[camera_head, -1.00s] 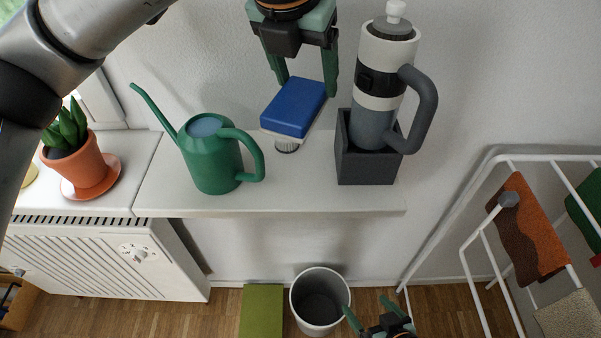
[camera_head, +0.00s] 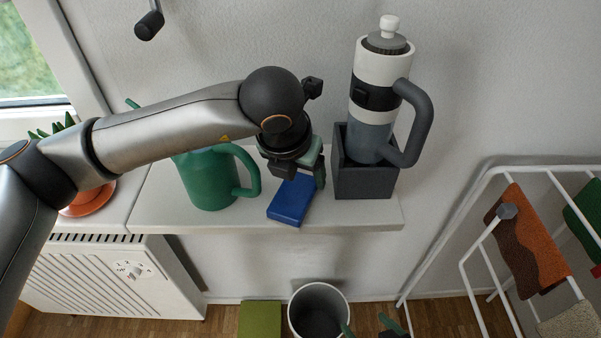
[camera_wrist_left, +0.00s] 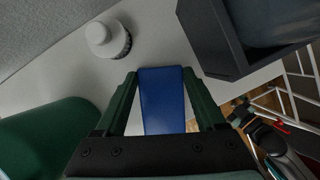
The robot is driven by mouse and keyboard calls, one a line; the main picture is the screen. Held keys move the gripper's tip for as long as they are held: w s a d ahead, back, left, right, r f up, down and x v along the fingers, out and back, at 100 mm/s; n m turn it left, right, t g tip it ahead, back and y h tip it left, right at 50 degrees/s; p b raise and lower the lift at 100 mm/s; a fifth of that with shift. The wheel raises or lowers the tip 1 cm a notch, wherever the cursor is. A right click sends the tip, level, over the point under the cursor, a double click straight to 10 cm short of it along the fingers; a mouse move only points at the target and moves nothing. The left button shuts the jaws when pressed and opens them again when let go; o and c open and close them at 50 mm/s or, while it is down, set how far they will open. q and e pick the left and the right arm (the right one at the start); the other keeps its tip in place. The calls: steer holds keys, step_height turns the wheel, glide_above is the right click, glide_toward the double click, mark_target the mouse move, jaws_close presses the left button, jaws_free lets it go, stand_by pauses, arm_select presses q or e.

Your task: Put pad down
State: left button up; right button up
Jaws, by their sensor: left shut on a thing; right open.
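The blue pad (camera_head: 290,201) is at the front part of the white shelf (camera_head: 345,215), between the watering can and the dark grey box. My left gripper (camera_head: 299,180) is shut on the pad from above. The left wrist view shows the pad (camera_wrist_left: 162,100) between the two green fingers (camera_wrist_left: 160,78). I cannot tell whether the pad touches the shelf. My right gripper (camera_head: 374,331) is open and empty at the bottom edge of the head view, only partly in frame.
A green watering can (camera_head: 207,180) stands left. A grey box (camera_head: 364,183) holding a large bottle (camera_head: 372,105) stands right. A small white ribbed object (camera_wrist_left: 108,38) stands behind the pad. Below are a bin (camera_head: 319,286) and a drying rack (camera_head: 465,250).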

mark_target(291, 202)
arm_select(q)
steer(key=o, duration=1.4)
steer(key=shift+c, duration=0.2)
steer(key=shift+p, duration=0.4)
steer(key=b+v, duration=0.1)
steer(key=v, duration=1.1)
steer(key=shift+s, duration=0.2)
steer(key=shift+d, duration=0.1)
